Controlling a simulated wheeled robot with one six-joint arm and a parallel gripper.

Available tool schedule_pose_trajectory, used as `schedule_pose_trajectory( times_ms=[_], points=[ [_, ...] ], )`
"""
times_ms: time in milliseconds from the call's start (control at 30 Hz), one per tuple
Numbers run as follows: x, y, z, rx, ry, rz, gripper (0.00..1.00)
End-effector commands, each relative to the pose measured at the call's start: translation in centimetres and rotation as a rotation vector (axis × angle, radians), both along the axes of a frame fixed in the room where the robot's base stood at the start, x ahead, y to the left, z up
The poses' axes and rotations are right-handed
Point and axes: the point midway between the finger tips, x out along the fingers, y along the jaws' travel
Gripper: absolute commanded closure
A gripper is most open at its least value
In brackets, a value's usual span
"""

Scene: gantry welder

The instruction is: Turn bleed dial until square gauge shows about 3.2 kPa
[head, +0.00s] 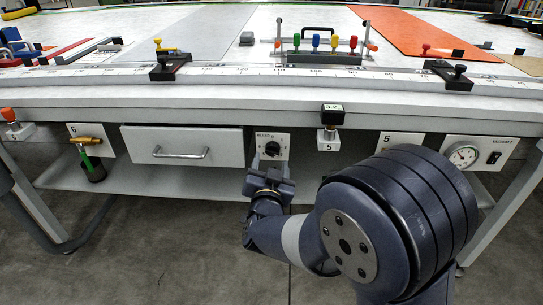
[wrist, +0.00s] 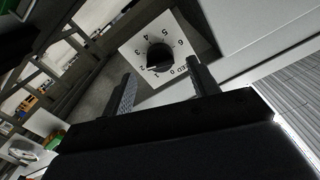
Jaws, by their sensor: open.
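The bleed dial (head: 272,148) is a black knob on a white plate under the table's front edge. In the wrist view the dial (wrist: 158,57) sits on its numbered plate (wrist: 181,36), and a pale mark on it points near the low numbers. The square gauge (head: 332,109) is a small dark box with a lit display that seems to read 3.2, though the digits are tiny. My gripper (head: 272,172) is just below the dial. In the wrist view my gripper (wrist: 162,80) is open, its fingers apart and short of the knob, with nothing between them.
A drawer (head: 182,146) is left of the dial. The tabletop edge (head: 200,112) overhangs the dial.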

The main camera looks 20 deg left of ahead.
Motion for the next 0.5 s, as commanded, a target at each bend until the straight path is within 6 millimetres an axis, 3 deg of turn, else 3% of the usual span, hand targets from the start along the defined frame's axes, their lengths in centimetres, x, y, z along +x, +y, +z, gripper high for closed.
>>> schedule_pose_trajectory(
  times_ms=[233,500],
  points=[
    [-4.7,-1.1,0.1,-0.001,0.001,0.003,0.43],
    [-6.6,-1.6,0.0,0.0,0.0,0.0,0.43]
  ],
)
